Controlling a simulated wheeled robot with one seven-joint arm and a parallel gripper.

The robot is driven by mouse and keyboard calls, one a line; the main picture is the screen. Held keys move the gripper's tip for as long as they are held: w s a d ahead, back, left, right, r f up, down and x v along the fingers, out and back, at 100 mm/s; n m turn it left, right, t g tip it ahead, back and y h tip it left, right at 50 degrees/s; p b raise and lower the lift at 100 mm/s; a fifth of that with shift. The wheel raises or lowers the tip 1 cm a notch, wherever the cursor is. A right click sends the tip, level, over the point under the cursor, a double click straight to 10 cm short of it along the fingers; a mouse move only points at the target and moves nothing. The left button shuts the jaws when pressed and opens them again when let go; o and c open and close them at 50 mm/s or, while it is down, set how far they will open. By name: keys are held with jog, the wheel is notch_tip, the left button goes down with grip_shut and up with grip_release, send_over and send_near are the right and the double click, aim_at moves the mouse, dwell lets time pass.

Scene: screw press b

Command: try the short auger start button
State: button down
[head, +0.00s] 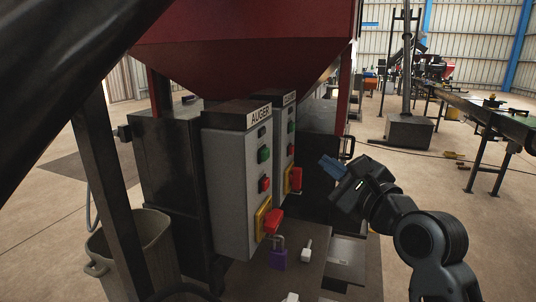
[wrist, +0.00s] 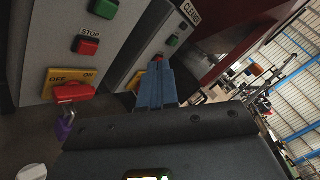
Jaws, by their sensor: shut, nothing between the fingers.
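The grey AUGER box (head: 230,178) stands left of centre in the head view. A green button (head: 264,154) sits on its face above a red button (head: 265,184). In the wrist view the green button (wrist: 104,8) is at the top edge, above the red one (wrist: 86,46) marked STOP. Below is a red rotary handle (head: 272,220) on a yellow OFF/ON plate, with a purple padlock (head: 278,258) hanging under it. My gripper (head: 328,165), with blue fingers (wrist: 157,84), is shut and empty. It is right of the boxes, apart from the buttons.
A second grey box labelled CLEANER (head: 283,145) stands just behind, with its own buttons and red handle (head: 296,178). A dark red hopper (head: 245,40) overhangs both. A grey bin (head: 135,245) stands at left. Open floor lies to the right, before a conveyor (head: 480,112).

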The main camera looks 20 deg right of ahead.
aim_at(267, 154)
jog(key=w+a+p, duration=0.1)
jog(key=w+a, duration=0.4)
jog(key=a, duration=0.2)
dwell(0.6)
jog(key=shift+w+a, duration=0.1)
jog(key=shift+a, duration=0.05)
dwell(1.8)
jog(key=shift+w+a+p, duration=0.2)
jog(key=shift+a+p, duration=0.05)
jog(key=shift+p, duration=0.2)
jog(key=shift+w+a, duration=0.25)
jog(key=shift+a, duration=0.1)
dwell(0.9)
jog(key=shift+d+p, duration=0.1)
jog(key=shift+p, duration=0.2)
jog(key=shift+s+d, duration=0.5)
jog(key=shift+d, duration=0.1)
